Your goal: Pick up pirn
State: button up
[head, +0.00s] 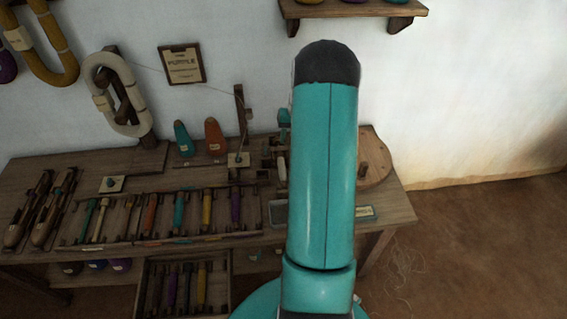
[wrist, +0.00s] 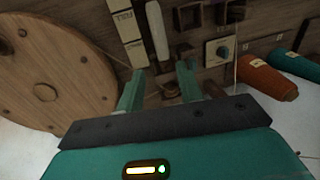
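In the head view several pirns in different colours lie side by side in a wooden rack (head: 160,240) on the bench, among them a teal pirn (head: 179,211), a yellow pirn (head: 207,208) and a purple pirn (head: 236,205). A pale, slim, pirn-like piece (wrist: 157,34) lies just beyond my fingertips in the wrist view; a pale piece (head: 282,168) also shows beside my arm in the head view. My gripper (wrist: 160,70) is open, its two teal fingers apart with nothing seen held between them. My arm hides part of the bench's right side in the head view.
A round wooden disc (wrist: 45,85) stands close by on the left in the wrist view. A dial box (wrist: 221,50) and an orange cone (wrist: 268,80) are on the right. An open drawer (head: 146,290) below the bench holds more pirns. The floor at right is mostly clear.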

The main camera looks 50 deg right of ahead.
send_over(282, 164)
jog(key=s+d, duration=0.1)
notch_tip(282, 164, down, 8)
jog(key=shift+w+a+f, duration=0.15)
jog(key=shift+f, duration=0.8)
jog(key=shift+w+a+f, duration=0.1)
jog(key=shift+a+f, duration=0.1)
jog(key=shift+f, duration=0.8)
jog(key=shift+w+a+f, duration=0.15)
jog(key=shift+f, duration=0.8)
jog(key=c, duration=0.8)
